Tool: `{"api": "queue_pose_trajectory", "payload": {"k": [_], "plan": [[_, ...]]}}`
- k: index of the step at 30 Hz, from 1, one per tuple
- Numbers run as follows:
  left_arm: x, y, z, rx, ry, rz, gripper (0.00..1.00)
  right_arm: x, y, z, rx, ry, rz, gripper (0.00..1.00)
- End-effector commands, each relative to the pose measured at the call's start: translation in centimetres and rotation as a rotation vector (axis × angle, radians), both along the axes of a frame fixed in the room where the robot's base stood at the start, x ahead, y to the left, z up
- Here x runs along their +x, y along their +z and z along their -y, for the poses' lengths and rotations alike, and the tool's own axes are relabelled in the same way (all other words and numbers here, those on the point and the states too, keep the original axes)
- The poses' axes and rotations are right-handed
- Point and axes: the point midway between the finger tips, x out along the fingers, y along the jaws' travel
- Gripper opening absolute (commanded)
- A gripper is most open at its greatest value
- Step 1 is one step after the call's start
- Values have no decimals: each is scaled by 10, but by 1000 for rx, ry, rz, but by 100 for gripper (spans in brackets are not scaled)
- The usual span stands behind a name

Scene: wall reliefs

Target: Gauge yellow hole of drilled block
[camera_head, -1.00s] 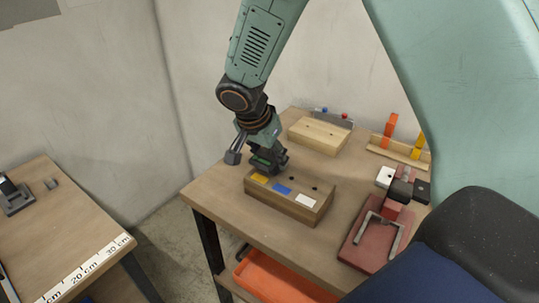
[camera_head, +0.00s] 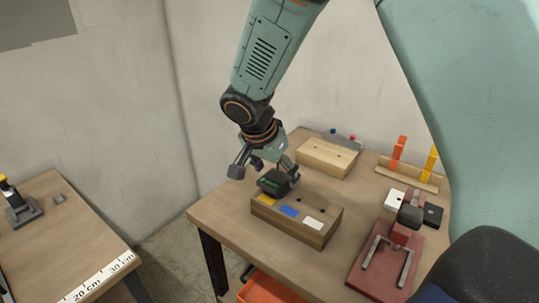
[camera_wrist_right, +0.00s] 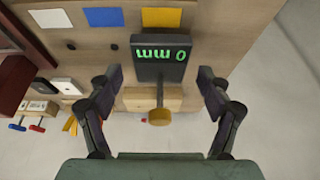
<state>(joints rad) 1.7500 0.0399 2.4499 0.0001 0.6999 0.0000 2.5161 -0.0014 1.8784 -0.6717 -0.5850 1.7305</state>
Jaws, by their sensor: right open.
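The drilled block (camera_head: 310,233) is a wooden bar with yellow (camera_head: 267,200), blue (camera_head: 289,211) and white (camera_head: 313,223) labels on the workbench. A dark gauge (camera_head: 272,182) with a green display stands on its yellow end. In the right wrist view the gauge (camera_wrist_right: 160,70) reads 0 mm, and its rod with a round tan knob points toward the camera. It sits beside the yellow label (camera_wrist_right: 161,17) and hides the hole there. My right gripper (camera_head: 264,165) is open just above the gauge. In the wrist view its fingers (camera_wrist_right: 160,80) stand apart on both sides, not touching it.
A pale block with holes (camera_head: 328,157) lies behind. A rack with orange and yellow pieces (camera_head: 407,174) and a red base with a metal U-shaped part (camera_head: 388,262) stand to the right. An orange bin (camera_head: 268,289) is below. A table with a ruler (camera_head: 98,280) is at left.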

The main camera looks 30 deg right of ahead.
Motion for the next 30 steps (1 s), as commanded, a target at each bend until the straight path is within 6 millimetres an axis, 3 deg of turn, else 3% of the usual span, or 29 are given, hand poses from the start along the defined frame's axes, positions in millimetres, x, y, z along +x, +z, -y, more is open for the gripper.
{"api": "queue_pose_trajectory", "payload": {"k": [6, 13, 19, 30], "plan": [[0, 0, 0, 0, 0, 0, 40, -6, 45, -16, -4, 1, 7, 79], [0, 0, 0, 0, 0, 0, 40, -11, 78, -28, -3, 1, 4, 79], [0, 0, 0, 0, 0, 0, 40, -14, 89, -33, 0, 0, 2, 79], [0, 0, 0, 0, 0, 0, 40, -14, 87, -32, 0, 0, 0, 79]]}}
